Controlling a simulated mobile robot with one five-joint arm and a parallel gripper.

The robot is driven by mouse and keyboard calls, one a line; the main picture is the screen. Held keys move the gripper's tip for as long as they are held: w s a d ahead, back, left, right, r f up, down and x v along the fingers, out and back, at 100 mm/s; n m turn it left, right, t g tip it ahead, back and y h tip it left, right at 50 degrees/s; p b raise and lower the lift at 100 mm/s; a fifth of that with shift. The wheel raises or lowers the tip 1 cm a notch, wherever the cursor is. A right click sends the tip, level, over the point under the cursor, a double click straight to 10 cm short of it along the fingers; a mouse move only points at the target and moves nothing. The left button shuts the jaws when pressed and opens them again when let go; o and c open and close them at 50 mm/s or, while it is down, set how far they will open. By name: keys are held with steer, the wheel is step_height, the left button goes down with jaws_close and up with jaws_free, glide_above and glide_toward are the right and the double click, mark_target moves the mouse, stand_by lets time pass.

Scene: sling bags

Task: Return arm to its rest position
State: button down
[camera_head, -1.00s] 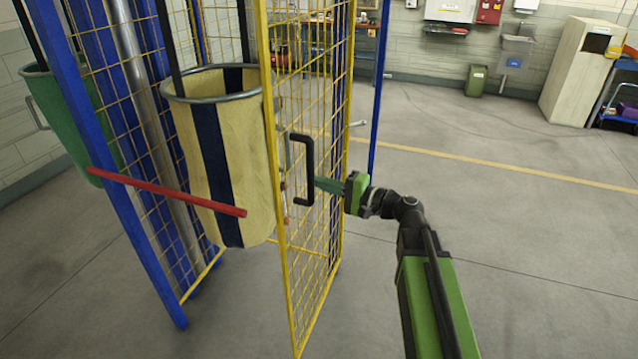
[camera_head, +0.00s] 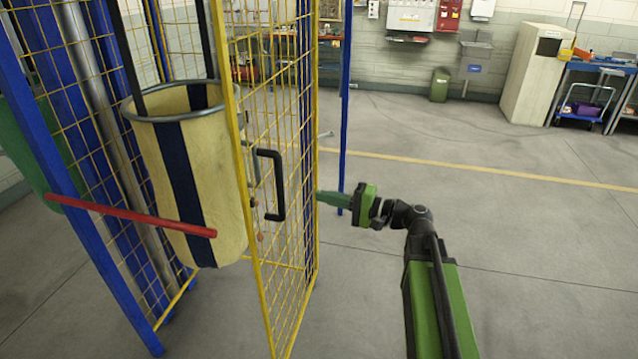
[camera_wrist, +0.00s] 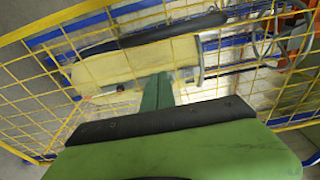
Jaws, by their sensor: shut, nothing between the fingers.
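My gripper (camera_head: 322,197) is green, with its fingers together and nothing held. It points left, near the free edge of the open yellow mesh door (camera_head: 262,290), to the right of the door's black handle (camera_head: 276,185). It is apart from the handle. In the wrist view my gripper's fingers (camera_wrist: 157,92) appear over the yellow mesh. My arm reaches up from the bottom right, bent at the wrist.
A cream-and-navy sling bag (camera_head: 160,160) hangs left of the door. A red bar (camera_head: 130,216) crosses the blue frame post (camera_head: 95,240). A green bag (camera_head: 25,150) hangs at far left. The floor right of my arm is clear. A beige cabinet (camera_head: 535,75) stands at the back.

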steer(key=s+a+f+g, duration=0.1)
steer(key=a, duration=0.1)
steer(key=s+a+f+n+g+h, duration=0.1)
steer(key=a+f, duration=0.1)
steer(key=s+a+f+n, duration=0.1)
steer(key=a, duration=0.1)
steer(key=shift+a+f+g+h+p, duration=0.15)
steer(key=shift+a+g+h+p, duration=0.15)
steer(key=shift+a+g+p, duration=0.1)
steer(key=s+d+f+n+g+h, duration=0.25)
steer(key=s+f+h, duration=0.2)
steer(key=f, duration=0.35)
steer(key=s+d+f+n+g+h, duration=0.1)
steer(key=s+d+f+h, duration=0.2)
steer(key=f+h, duration=0.3)
steer(key=s+d+f+h, duration=0.1)
steer(key=d+f+h, duration=0.1)
steer(key=d, duration=0.3)
steer(key=s+d+f+g+h, duration=0.1)
steer(key=s+d+f+h, duration=0.1)
steer(key=d, duration=0.4)
steer(key=shift+d+p, duration=0.2)
steer(key=shift+p, duration=0.1)
